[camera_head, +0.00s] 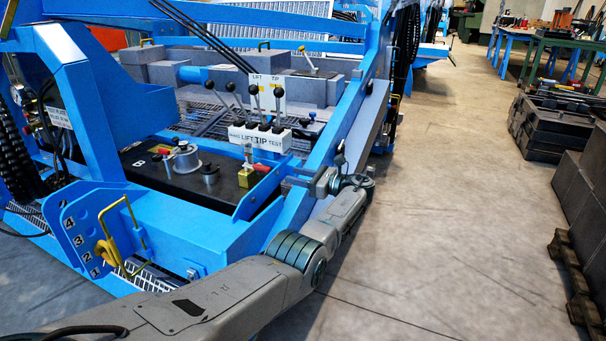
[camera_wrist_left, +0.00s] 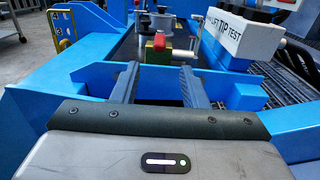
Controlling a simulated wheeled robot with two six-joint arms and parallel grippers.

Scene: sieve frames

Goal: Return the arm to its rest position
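My left arm (camera_head: 225,295) reaches in from the bottom left of the head view, over the blue machine frame. My left gripper (camera_head: 292,174) is at its far end, beside a blue bracket plate (camera_head: 262,192). In the left wrist view its two dark fingers (camera_wrist_left: 160,84) are apart with nothing held between them, so it is open. The blue bracket shows beyond and around the fingers, and I cannot tell whether they touch it. My right gripper is in neither view.
A brass valve with a red top (camera_head: 247,177) stands close ahead of the gripper. A white LIFT TIP TEST lever block (camera_head: 260,138) is behind it. A yellow-handled lever (camera_head: 105,250) is at left. Open floor (camera_head: 440,200) lies right, with dark crates (camera_head: 545,125) beyond.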

